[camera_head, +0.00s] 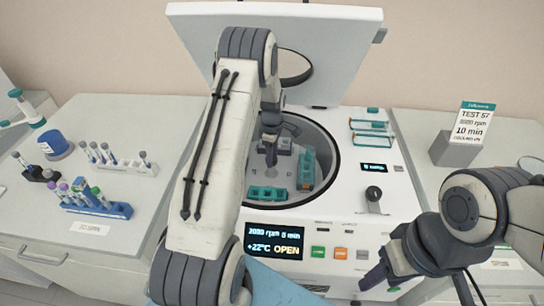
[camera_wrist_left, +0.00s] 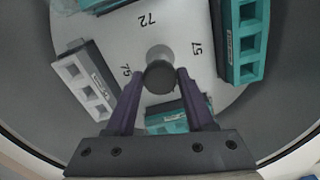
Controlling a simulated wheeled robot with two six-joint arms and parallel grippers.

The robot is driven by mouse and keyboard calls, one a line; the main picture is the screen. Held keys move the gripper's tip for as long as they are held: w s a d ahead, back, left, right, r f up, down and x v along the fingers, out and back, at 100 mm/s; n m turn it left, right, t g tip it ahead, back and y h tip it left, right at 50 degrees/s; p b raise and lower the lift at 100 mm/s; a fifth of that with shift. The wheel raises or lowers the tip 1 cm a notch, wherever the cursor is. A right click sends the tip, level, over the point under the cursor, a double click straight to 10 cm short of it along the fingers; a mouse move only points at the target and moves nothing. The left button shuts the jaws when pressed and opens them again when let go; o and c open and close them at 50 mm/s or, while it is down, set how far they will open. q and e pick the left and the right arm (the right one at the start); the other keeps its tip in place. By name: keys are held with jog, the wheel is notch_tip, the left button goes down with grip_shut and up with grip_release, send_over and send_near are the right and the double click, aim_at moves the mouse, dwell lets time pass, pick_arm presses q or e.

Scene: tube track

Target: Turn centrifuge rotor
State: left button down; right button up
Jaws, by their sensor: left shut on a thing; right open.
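The centrifuge (camera_head: 345,205) stands with its lid (camera_head: 340,50) raised and its bowl open. Inside, the pale rotor (camera_wrist_left: 150,30) carries teal tube buckets (camera_wrist_left: 241,40) and grey ones (camera_wrist_left: 85,75), set around a dark central knob (camera_wrist_left: 160,77). Printed numbers, including 72 and 75, show on the rotor. My left gripper (camera_head: 270,155) reaches down into the bowl, and its purple fingers are shut on the central knob, one on each side. In the head view my arm hides part of the bowl. My right gripper (camera_head: 385,282) is open and empty in front of the centrifuge's lower right.
The front display (camera_head: 275,243) reads OPEN. A blue rack (camera_head: 95,207) of tubes and a white rack (camera_head: 125,165) stand on the left bench. A TEST 57 sign (camera_head: 472,122) stands on the right bench. Teal racks (camera_head: 370,126) lie on the centrifuge top.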

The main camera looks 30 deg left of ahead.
pick_arm(q)
jog(key=shift+r, duration=0.1)
dwell(0.3)
jog(key=shift+c, duration=1.3)
grip_release()
notch_tip(320, 180, up, 10)
jog(key=b, duration=0.2)
jog(key=shift+r, duration=0.2)
